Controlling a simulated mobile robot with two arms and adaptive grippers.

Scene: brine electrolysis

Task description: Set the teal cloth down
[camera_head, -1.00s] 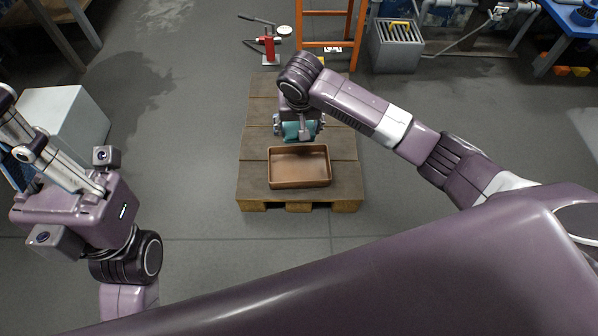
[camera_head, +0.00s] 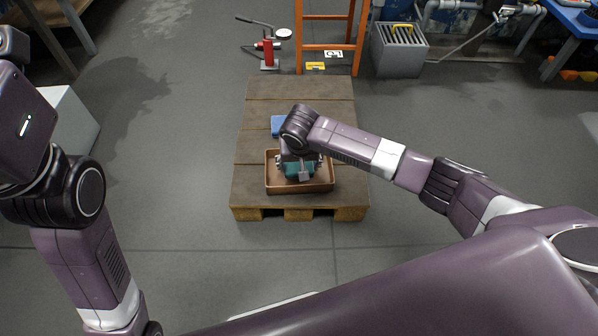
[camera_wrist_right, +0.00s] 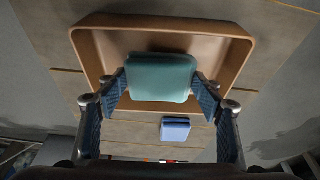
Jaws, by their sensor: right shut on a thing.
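The teal cloth (camera_head: 297,170) is a folded pad held by my right gripper (camera_head: 303,168). In the right wrist view the teal cloth (camera_wrist_right: 161,77) sits between the two blue-padded fingers, which are shut on its sides. The cloth is over the brown tray (camera_head: 322,187), within its outline in the head view; I cannot tell whether it touches the tray floor. In the right wrist view the tray's rim (camera_wrist_right: 165,19) surrounds much of the cloth. My left arm is at the left edge, its fingers out of frame.
The tray rests on the near part of a wooden pallet (camera_head: 258,92). A blue folded item (camera_head: 278,126) lies on the pallet beyond the tray, partly hidden by my right wrist. An orange ladder (camera_head: 299,30), red jack (camera_head: 267,52) and grey bin (camera_head: 400,60) stand behind.

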